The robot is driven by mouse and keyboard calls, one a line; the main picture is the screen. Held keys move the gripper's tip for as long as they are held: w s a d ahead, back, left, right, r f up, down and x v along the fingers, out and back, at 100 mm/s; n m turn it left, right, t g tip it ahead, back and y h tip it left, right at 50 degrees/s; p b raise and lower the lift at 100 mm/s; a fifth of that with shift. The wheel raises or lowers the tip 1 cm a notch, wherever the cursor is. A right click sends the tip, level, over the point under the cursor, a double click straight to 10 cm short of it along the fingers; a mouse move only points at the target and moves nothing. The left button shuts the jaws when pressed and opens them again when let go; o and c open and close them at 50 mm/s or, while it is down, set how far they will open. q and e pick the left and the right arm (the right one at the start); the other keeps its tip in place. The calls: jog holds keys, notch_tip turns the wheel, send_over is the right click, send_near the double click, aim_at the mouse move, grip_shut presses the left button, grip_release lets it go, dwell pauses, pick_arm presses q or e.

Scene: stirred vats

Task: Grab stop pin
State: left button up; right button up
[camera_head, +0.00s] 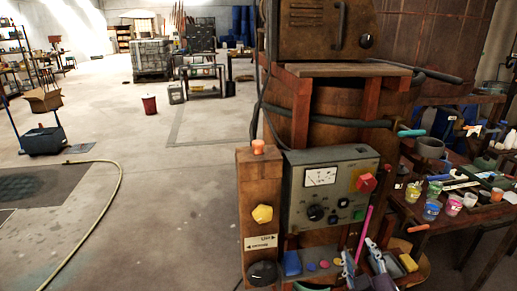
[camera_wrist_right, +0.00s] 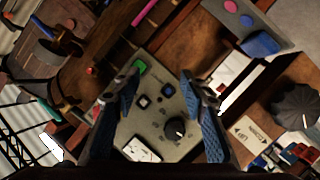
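No part is clearly marked as the stop pin, and I cannot tell which one it is. Pin-like parts in the head view are an orange peg (camera_head: 258,147) on top of the wooden post, a turquoise-handled rod (camera_head: 411,133) at the vat's right side, an orange-tipped rod (camera_head: 418,228) lower right, and a slim magenta rod (camera_head: 363,235). My right gripper (camera_head: 362,256) is below the grey control box (camera_head: 300,205). In the wrist view its blue-padded fingers (camera_wrist_right: 158,80) are spread and empty, with the box panel (camera_wrist_right: 150,110) beyond them. My left gripper is not in view.
The post carries a yellow knob (camera_head: 262,214), an arrow label (camera_head: 262,242) and a black knob (camera_head: 262,273). A small blue block (camera_head: 291,263) and coloured discs lie below the box. A table with paint jars (camera_head: 432,210) stands right. The floor at left is largely open, with a yellow hose (camera_head: 120,180).

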aim_at(259, 142)
jog(key=w+a+r+n+t+y, duration=0.2)
jog(key=w+r+n+t, duration=0.1)
jog(key=r, duration=0.5)
jog(key=w+a+r+n+t+y, duration=0.1)
jog(key=w+a+r+n+t, duration=0.15)
jog(key=r, duration=0.55)
jog(key=s+a+r+n+g+y, duration=0.1)
jog(key=a+r+n+g+y, duration=0.2)
jog(key=a+r+n+y, duration=0.7)
jog(key=s+a+r+n+g+y, duration=0.25)
jog(key=a+r+n+y, duration=0.4)
jog(key=n, duration=0.85)
jog(key=w+a+f+n+g+h+p, duration=0.1)
jog(key=w+f+n+g, duration=0.1)
jog(key=w+n, duration=0.1)
jog(key=w+a+f+n+g+h+p, duration=0.1)
jog(key=w+f+n+g+h+p, duration=0.1)
jog(key=w+f+n, duration=0.1)
jog(key=w+a+f+n+g+h+p, duration=0.1)
jog(key=w+f+n+g, duration=0.1)
jog(key=w+f+n, duration=0.1)
jog(key=shift+w+f+n, duration=0.1)
jog(key=shift+w+n, duration=0.3)
jog(key=shift+n, duration=0.25)
jog(key=shift+w+a+f, duration=0.2)
jog(key=shift+a+f, duration=0.05)
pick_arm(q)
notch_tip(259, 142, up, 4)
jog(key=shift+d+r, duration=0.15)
